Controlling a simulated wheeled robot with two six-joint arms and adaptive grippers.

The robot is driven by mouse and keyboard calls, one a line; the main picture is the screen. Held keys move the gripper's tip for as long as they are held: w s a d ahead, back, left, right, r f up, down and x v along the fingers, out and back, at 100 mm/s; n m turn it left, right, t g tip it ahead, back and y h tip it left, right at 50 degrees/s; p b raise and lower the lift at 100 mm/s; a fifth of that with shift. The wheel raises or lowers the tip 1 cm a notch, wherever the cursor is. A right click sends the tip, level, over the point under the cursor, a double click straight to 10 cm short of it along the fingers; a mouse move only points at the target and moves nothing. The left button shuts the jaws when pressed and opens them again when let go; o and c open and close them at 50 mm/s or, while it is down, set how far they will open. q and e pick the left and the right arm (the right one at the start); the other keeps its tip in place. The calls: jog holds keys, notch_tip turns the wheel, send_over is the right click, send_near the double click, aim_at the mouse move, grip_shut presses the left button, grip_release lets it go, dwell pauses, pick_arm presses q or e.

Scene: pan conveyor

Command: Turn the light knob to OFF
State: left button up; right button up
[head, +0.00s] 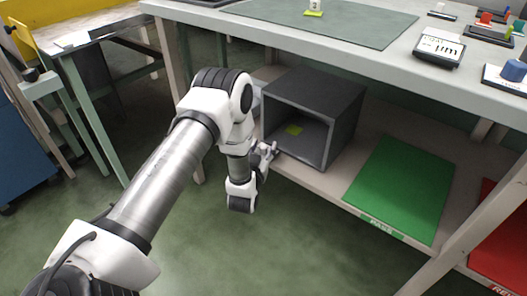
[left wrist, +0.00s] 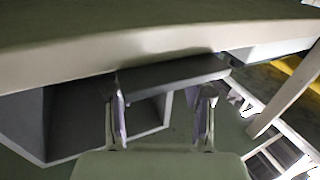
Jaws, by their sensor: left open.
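I cannot make out the light knob in either view. A dark grey slab (left wrist: 172,76), seemingly part of the box, lies beyond the fingertips. My right gripper is not in view.
The workbench top (head: 400,68) overhangs the box and carries a dark green mat (head: 350,30) and a small lettered display (head: 438,48). A green panel (head: 402,188) and a red panel (head: 500,250) lie on the lower shelf (head: 318,182). Open floor lies in front.

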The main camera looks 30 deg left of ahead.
pick_arm(q)
jog(key=shift+w, duration=0.15)
jog(key=shift+c, duration=0.3)
grip_shut()
jog(key=n+y, duration=0.1)
jog(key=n+g+y, duration=0.1)
jog(key=y, duration=0.1)
jog(key=shift+d+r+g, duration=0.1)
jog(key=shift+r+g, duration=0.05)
jog(key=shift+g, duration=0.15)
jog(key=shift+n+g+y, duration=1)
jog(key=shift+n+y, duration=0.3)
jog(key=shift+y, duration=0.3)
